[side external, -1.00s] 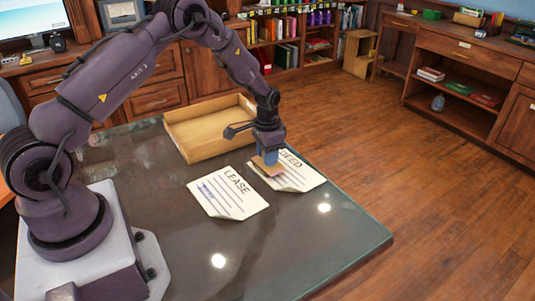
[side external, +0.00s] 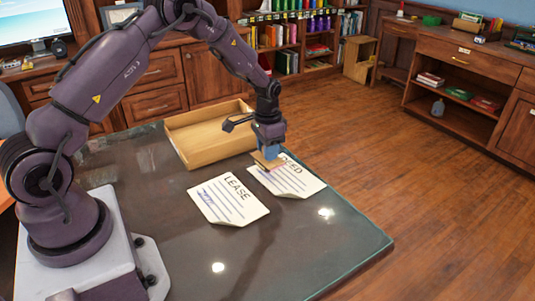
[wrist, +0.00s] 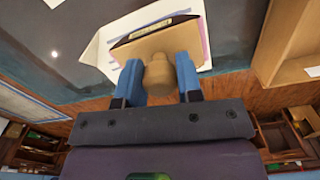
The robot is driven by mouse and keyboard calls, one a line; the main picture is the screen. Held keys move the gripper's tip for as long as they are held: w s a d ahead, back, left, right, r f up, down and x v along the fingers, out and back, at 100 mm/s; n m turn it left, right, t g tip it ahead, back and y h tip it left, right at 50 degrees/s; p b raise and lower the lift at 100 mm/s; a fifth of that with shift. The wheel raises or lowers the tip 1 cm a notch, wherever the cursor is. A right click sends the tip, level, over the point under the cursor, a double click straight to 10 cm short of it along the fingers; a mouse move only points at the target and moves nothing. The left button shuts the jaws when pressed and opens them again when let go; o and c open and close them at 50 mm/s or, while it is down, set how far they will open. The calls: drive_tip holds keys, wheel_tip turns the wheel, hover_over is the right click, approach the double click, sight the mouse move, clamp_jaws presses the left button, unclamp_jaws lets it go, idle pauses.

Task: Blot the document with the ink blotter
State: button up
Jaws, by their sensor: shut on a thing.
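My gripper (side external: 268,152) is shut on the ink blotter (side external: 266,163), with its blue fingers on either side of the round wooden knob. In the wrist view the blotter (wrist: 160,40) shows a flat tan block with a pinkish underside edge. The blotter is over the upper left part of the DEED sheet (side external: 292,181), hiding some of its title. I cannot tell whether it touches the paper. The LEASE sheet (side external: 228,200), with blue ink marks on its left side, lies to the left of the DEED on the dark tabletop.
An open wooden tray (side external: 205,140) stands on the table (side external: 300,245) behind the sheets, close to my gripper. The front and right of the tabletop are clear. Bookcases and cabinets (side external: 475,75) stand well back across the wood floor.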

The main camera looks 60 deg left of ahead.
drive_tip(key=shift+r, duration=1.55)
